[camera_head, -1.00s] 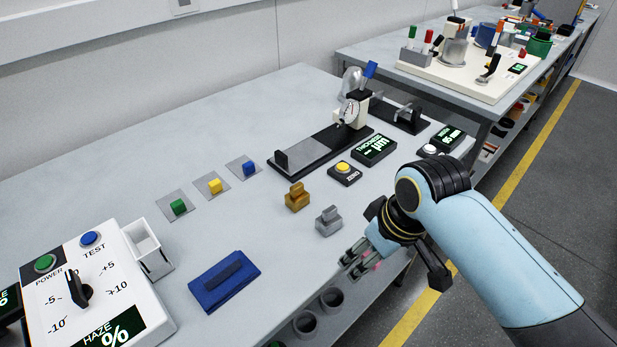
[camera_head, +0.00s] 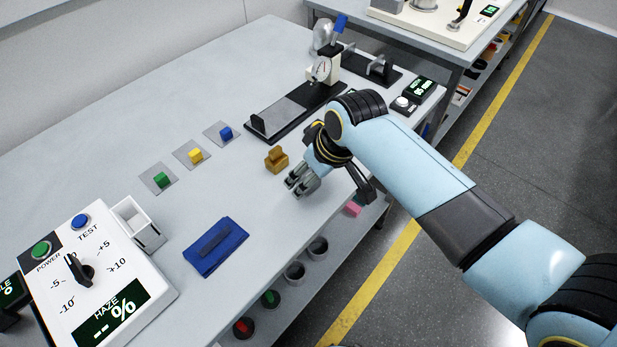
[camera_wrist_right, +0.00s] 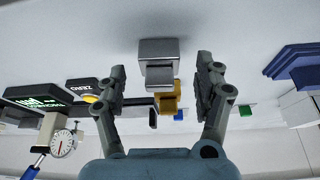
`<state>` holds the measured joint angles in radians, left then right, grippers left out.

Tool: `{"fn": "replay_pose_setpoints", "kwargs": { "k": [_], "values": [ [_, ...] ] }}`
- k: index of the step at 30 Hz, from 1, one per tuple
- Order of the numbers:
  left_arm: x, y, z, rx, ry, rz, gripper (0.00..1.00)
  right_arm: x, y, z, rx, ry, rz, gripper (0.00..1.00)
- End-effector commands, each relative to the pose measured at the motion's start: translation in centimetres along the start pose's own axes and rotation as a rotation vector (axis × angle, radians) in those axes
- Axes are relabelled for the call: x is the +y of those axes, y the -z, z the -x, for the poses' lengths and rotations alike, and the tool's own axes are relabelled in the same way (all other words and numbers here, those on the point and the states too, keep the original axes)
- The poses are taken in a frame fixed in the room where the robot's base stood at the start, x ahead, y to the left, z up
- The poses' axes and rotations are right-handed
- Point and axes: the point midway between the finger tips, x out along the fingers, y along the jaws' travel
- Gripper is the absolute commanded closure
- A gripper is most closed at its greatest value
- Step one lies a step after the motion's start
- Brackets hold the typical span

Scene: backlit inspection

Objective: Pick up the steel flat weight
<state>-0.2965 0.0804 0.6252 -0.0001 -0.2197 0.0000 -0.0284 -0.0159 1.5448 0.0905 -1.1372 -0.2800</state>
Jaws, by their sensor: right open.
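The steel flat weight (camera_wrist_right: 158,52) is a grey block with a knob, standing on the table; in the right wrist view it lies between and beyond my two open fingers. In the head view it is hidden behind my right gripper (camera_head: 297,186), which is low over the table's front edge. My right gripper (camera_wrist_right: 160,95) is open and apparently empty in the wrist view. A brass weight (camera_head: 277,159) of similar shape stands just behind my gripper, and it also shows in the wrist view (camera_wrist_right: 171,98) beyond the steel one. My left gripper is not in view.
A dial gauge stand (camera_head: 325,68) with a black base is behind my arm. A dark blue folded cloth (camera_head: 217,247), a haze meter (camera_head: 95,270) and green, yellow and blue cubes are to the left. The table between the cloth and my gripper is clear.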

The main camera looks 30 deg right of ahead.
Motion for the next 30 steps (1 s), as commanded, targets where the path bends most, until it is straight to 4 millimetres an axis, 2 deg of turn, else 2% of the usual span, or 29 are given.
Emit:
{"fn": "replay_pose_setpoints", "kwargs": {
  "k": [4,12,28,30],
  "values": [
    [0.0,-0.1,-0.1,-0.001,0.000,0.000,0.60,0.0,0.0,-1.7,0.000,0.000,0.000,0.31],
    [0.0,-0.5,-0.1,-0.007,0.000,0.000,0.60,0.0,0.0,-2.1,0.000,0.000,0.000,0.31],
    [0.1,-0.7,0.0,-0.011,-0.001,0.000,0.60,0.0,0.0,-2.1,0.000,0.000,0.000,0.99],
    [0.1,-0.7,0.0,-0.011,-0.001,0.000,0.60,0.1,0.1,-2.0,0.002,-0.001,0.000,1.00]
  ]
}}
